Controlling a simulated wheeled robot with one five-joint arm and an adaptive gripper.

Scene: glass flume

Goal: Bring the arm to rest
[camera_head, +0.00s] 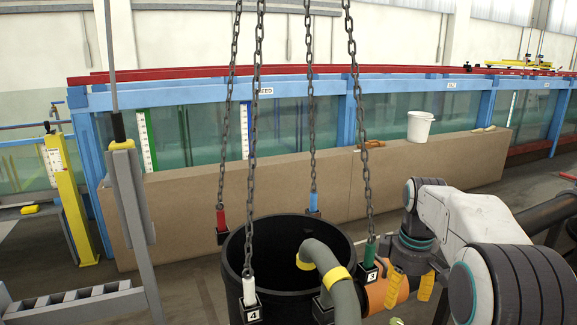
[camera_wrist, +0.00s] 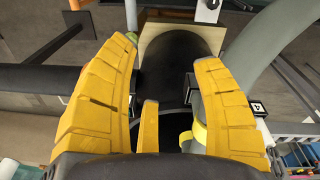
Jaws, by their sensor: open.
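My gripper (camera_head: 408,290) is at the right in the head view, pointing down, its yellow fingers spread apart. It is beside an orange cylindrical part (camera_head: 385,294) and to the right of the black tub. I cannot tell from the head view whether a finger touches the orange part. In the wrist view my gripper (camera_wrist: 164,52) shows its fingers wide apart with nothing clamped between them. A dark rounded shape (camera_wrist: 178,68) lies beyond the fingers. My arm is bent, with its white link running from the right side.
A black tub (camera_head: 290,238) stands by four hanging chains with coloured tags. A grey hose (camera_head: 330,268) with yellow bands curves over its rim. Behind are a tan ledge (camera_head: 290,190), a white bucket (camera_head: 420,126) and the glass flume (camera_head: 285,120). A yellow post (camera_head: 66,200) stands left.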

